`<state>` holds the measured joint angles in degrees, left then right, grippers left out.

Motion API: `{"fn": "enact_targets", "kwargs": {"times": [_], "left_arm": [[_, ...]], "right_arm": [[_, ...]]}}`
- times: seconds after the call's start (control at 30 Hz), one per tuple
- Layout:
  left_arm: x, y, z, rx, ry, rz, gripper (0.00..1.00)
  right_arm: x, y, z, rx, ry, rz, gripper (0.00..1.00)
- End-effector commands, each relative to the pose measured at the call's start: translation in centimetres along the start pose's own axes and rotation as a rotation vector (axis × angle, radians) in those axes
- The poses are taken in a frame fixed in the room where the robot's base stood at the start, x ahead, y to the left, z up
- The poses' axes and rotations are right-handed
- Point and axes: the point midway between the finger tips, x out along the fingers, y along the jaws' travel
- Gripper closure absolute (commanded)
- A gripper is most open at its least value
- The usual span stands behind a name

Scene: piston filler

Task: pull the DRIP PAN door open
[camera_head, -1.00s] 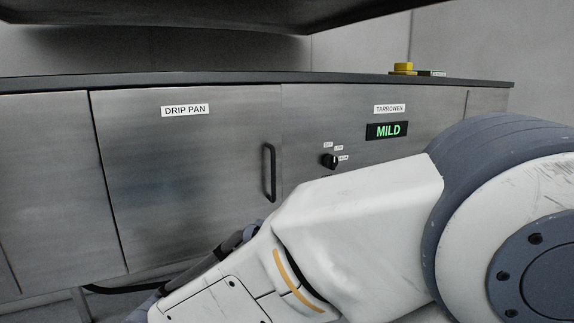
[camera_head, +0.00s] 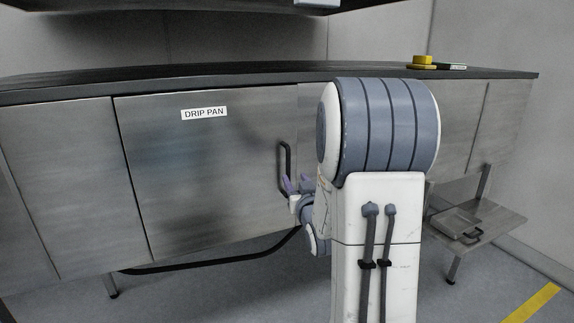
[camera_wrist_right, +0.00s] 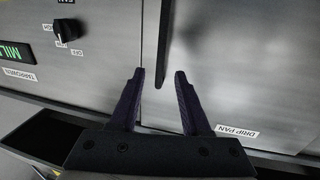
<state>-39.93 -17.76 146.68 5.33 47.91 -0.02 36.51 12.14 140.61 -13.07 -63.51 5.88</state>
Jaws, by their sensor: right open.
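The DRIP PAN door (camera_head: 205,180) is a flat steel panel with a white label, flush with its neighbours and closed. Its black bar handle (camera_head: 289,158) stands upright at the door's right edge. My right gripper (camera_head: 288,186) is at the handle's lower part, with my arm covering the area to its right. In the right wrist view, the open fingers of this gripper (camera_wrist_right: 159,74) stand one on each side of the end of the handle (camera_wrist_right: 165,40), with gaps visible. Contact cannot be made out. The left gripper is out of view.
A control panel with a black knob (camera_wrist_right: 66,30) and green display (camera_wrist_right: 16,53) sits beside the door. A yellow object (camera_head: 421,62) rests on the counter (camera_head: 250,71). A low shelf (camera_head: 490,222) stands at right. Floor before the door is clear.

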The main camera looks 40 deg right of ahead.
Motion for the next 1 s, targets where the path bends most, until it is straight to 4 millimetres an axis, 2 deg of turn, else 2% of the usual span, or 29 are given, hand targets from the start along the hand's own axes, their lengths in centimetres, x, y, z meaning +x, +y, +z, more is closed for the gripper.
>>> {"fn": "enact_targets", "kwargs": {"times": [0.2,0.4,0.6,0.87,1.0], "left_arm": [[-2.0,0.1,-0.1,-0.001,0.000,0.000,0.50],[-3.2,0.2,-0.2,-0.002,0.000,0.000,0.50],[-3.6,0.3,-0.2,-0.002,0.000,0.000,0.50],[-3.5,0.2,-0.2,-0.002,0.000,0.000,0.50],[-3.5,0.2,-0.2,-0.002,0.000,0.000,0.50]], "right_arm": [[4.3,-0.1,-0.3,0.000,-0.003,-0.002,0.53],[7.3,-0.1,-0.1,-0.001,-0.004,-0.002,0.53],[8.7,-0.2,0.0,0.000,-0.003,-0.002,0.53],[8.8,-0.1,0.1,-0.001,-0.002,-0.001,0.53],[8.8,-0.1,0.1,-0.001,-0.002,-0.001,1.00]]}}
